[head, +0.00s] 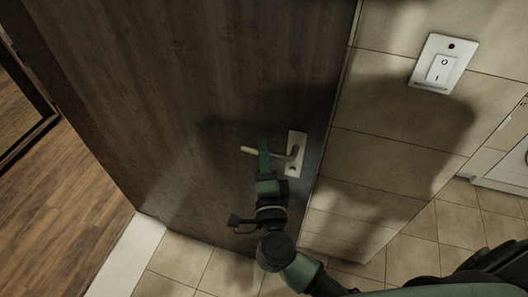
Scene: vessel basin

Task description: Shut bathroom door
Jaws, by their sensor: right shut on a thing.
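The bathroom door (200,75) is a dark brown wooden panel that fills the upper left and middle of the head view. Its silver lever handle (248,151) sits on a pale plate (297,140) near the door's right edge. My right gripper (265,150) is at the lever and shut on it, with green fingers across the lever's middle. The fingers hide part of the lever. To the left of the door there is an opening that shows a wooden floor. My left gripper is not in view.
A tiled wall (375,110) with a white switch (443,65) stands right of the door. A white threshold (128,258) lies at the lower left, beside the wooden floor (65,200). Beige floor tiles (180,265) lie below the door. A white object (503,165) stands at the far right.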

